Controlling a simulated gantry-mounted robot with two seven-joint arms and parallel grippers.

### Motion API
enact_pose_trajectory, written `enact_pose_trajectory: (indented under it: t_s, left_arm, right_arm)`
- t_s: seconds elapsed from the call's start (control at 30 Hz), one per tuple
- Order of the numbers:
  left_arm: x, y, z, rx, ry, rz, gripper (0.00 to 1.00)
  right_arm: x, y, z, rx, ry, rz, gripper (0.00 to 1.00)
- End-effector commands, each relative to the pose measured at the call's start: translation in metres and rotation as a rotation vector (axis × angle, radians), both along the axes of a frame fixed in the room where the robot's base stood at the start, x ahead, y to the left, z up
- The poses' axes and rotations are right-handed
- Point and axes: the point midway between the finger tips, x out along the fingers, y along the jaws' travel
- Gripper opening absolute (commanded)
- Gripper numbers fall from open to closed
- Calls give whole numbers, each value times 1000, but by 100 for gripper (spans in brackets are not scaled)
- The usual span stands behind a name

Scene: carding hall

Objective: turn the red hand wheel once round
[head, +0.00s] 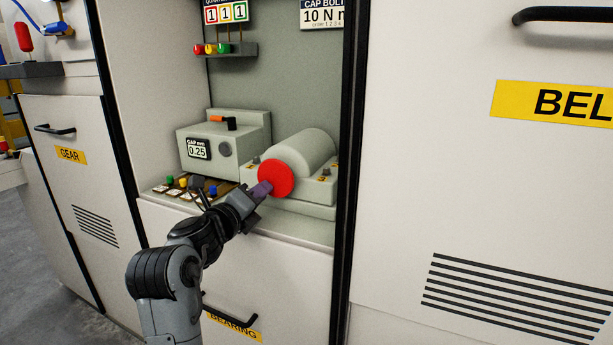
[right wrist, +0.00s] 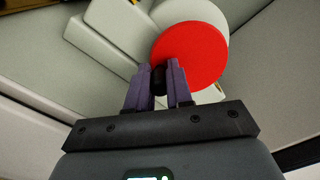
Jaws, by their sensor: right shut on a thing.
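The red hand wheel (head: 276,178) is a round disc on the front end of a pale grey cylinder housing (head: 308,153) inside the open bay. My right gripper (head: 262,190) reaches up to the wheel's lower left edge in the head view. In the right wrist view the red wheel (right wrist: 192,55) lies just beyond the fingers. The purple fingers of the right gripper (right wrist: 158,84) are shut on a small black knob (right wrist: 158,80) at the wheel's edge. The left gripper is not in view.
A grey box with a "CAP mm 0.25" display (head: 198,149) stands left of the wheel housing. A tray with several coloured pieces (head: 160,188) lies in front of it. The bay's dark right frame (head: 347,170) is close to the housing. A black handle (head: 230,312) projects below.

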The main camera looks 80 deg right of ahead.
Motion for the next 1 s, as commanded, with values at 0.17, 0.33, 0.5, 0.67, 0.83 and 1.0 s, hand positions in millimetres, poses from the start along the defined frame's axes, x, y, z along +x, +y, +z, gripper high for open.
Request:
enact_pose_trajectory:
  t_s: [0.17,0.33,0.5,0.67,0.83,1.0]
  left_arm:
    - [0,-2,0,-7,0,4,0]
    - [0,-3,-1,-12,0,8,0]
    - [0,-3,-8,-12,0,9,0]
    - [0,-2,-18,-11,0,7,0]
    - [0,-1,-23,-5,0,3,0]
    - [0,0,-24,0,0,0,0]
  right_arm:
    - [-3,-3,-5,12,-1,-8,6]
    - [-3,-3,-6,11,-4,-9,6]
    - [-2,-4,-7,4,-47,-9,6]
    - [0,-4,-5,-8,-122,-10,6]
    - [1,-4,-2,-18,-186,-11,6]
    - [2,-4,0,-22,-209,-11,6]
